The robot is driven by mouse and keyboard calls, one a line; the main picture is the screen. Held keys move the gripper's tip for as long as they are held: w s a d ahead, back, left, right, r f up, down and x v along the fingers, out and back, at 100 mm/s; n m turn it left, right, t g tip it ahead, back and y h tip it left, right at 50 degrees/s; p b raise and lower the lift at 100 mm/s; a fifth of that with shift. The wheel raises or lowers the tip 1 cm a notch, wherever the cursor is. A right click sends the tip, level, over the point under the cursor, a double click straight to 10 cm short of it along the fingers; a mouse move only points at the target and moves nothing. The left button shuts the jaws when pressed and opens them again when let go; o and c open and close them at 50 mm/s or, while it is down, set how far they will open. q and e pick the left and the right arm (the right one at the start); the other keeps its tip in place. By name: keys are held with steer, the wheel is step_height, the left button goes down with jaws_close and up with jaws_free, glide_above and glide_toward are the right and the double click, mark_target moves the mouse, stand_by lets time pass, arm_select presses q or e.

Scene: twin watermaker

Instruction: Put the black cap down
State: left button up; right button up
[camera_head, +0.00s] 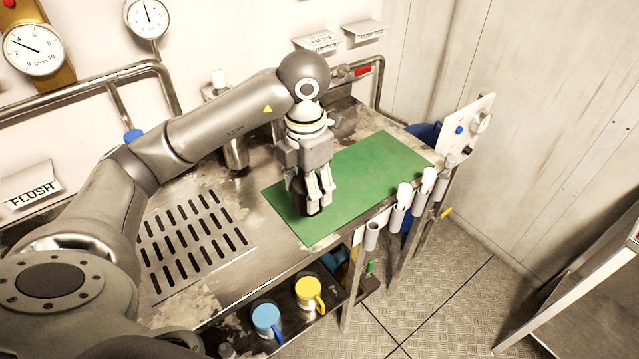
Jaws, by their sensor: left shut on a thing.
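My left gripper (314,203) points down over the left part of the green mat (375,165) on the metal counter. It is shut on the black cap (308,209), a small dark shape low between the fingers. The cap is mostly hidden by the fingers. It is at or just above the mat; I cannot tell whether it touches. My right gripper is not in view.
A slotted drain (196,241) lies left of the mat. White-topped tubes (403,192) hang along the counter's front edge. A blue mug (267,320) and a yellow mug (309,291) stand on a lower shelf. The mat's right part is clear.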

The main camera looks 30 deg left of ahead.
arm_select(q)
steer(key=w+a+f+p, duration=0.1)
steer(key=w+a+f, duration=0.3)
steer(key=w+f, duration=0.1)
steer(key=w+a+f+p, duration=0.1)
steer(key=w+f, duration=0.1)
steer(key=shift+w+a+f+p, duration=0.35)
steer(key=shift+w+a, duration=0.05)
steer(key=shift+w+a+f, duration=0.1)
steer(key=shift+a+f, duration=0.05)
steer(key=shift+f, duration=0.1)
steer(key=shift+f+p, duration=0.35)
steer(key=shift+p, duration=0.15)
step_height(320, 180, down, 2)
steer(key=shift+p, duration=0.5)
steer(key=shift+w+f, duration=0.1)
steer(key=shift+f, duration=0.1)
steer(key=shift+f, duration=0.1)
